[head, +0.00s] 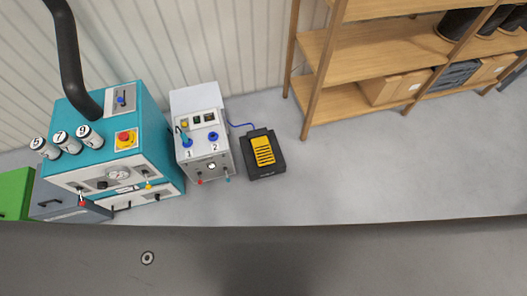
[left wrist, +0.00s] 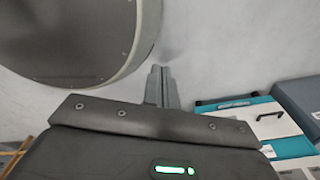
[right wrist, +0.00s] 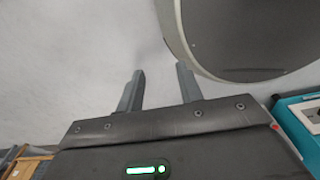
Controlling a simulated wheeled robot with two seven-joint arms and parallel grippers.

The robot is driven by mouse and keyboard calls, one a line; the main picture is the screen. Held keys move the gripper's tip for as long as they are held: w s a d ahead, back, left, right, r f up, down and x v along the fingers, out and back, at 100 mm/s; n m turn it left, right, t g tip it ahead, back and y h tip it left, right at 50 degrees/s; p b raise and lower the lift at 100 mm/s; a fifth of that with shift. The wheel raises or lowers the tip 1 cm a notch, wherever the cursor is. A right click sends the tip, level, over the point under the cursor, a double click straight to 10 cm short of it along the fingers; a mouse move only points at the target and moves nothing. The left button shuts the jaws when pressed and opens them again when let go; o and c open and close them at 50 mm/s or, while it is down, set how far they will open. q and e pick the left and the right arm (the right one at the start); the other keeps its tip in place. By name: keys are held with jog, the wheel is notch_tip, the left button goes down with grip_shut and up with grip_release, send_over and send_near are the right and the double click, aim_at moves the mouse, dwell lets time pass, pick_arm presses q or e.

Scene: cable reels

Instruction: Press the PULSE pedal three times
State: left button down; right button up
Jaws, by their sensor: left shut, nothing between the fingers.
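A black foot pedal with a yellow ribbed tread (head: 263,150) sits on the grey floor; its lettering is too small to read. A blue cable runs from it to the white control box (head: 205,150) on its left, which has knobs and sockets marked 1 and 2. My left gripper (left wrist: 161,72) is shut and empty in the left wrist view. My right gripper (right wrist: 160,72) is open and empty in the right wrist view, its fingers apart over bare floor. Neither gripper shows in the head view, and the pedal shows in neither wrist view.
A teal machine (head: 130,165) with a black hose, numbered canisters and a red button stands left of the white box. A wooden shelf (head: 345,60) with cartons stands at the back right. The floor (head: 390,160) right of the pedal is clear.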

jog(key=shift+s+d, duration=0.45)
